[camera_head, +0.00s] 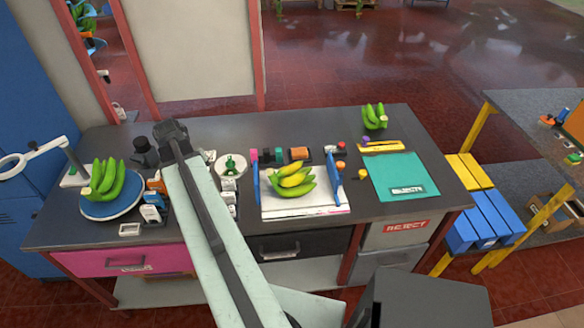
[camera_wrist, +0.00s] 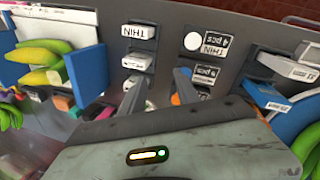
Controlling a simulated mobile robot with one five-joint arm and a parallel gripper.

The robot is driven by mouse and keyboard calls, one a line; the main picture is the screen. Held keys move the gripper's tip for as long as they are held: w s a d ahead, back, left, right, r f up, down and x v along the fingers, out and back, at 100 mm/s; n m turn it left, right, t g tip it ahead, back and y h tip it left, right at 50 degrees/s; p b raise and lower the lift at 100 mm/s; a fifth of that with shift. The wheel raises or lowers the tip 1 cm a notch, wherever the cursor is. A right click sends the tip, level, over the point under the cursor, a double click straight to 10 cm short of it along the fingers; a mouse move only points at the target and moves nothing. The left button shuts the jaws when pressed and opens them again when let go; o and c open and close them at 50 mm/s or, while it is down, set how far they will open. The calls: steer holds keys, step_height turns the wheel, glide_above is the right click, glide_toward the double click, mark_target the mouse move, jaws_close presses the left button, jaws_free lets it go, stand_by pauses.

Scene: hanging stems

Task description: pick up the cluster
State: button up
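Three banana clusters show in the head view. A yellow-green cluster (camera_head: 293,180) lies on a white board (camera_head: 320,205) between two blue uprights. A green cluster (camera_head: 105,178) lies on a round blue plate (camera_head: 97,208) at the left. A small green cluster (camera_head: 375,116) is at the back right. My gripper (camera_head: 170,132) is over the bench between the plate and the board, away from all the clusters. In the wrist view my gripper (camera_wrist: 159,82) has its two fingers apart with nothing held between them. Yellow-green bananas (camera_wrist: 42,62) show at that view's left.
Labelled blocks (camera_head: 229,190) stand beside the white board. A ring-headed stand (camera_head: 72,175) is at the bench's left end. A teal mat (camera_head: 402,178) and a yellow tool (camera_head: 382,146) lie at the right. Bare dark bench (camera_head: 260,122) shows along the back.

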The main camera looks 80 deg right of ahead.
mark_target(270, 171)
steer(key=s+d+r+m, duration=0.1)
steer(key=s+d, duration=0.3)
steer(key=s, duration=0.1)
steer(key=s+d+m+g, duration=0.1)
steer(key=s+d, duration=0.3)
steer(key=s, duration=0.2)
steer(key=s+d+r+m, duration=0.1)
steer(key=s+d, duration=0.3)
steer(key=s, duration=0.2)
steer(key=shift+s+r+m, duration=0.2)
steer(key=shift+r+m, duration=0.1)
steer(key=shift+m, duration=0.1)
steer(key=b+x, duration=0.1)
steer(key=x, duration=0.1)
steer(key=b+x, duration=0.1)
steer(key=b, duration=0.1)
steer(key=b+x, duration=0.2)
steer(key=shift+s+d+f, duration=0.1)
steer(key=shift+d+f, duration=0.25)
steer(key=shift+r, duration=0.2)
jaws_close()
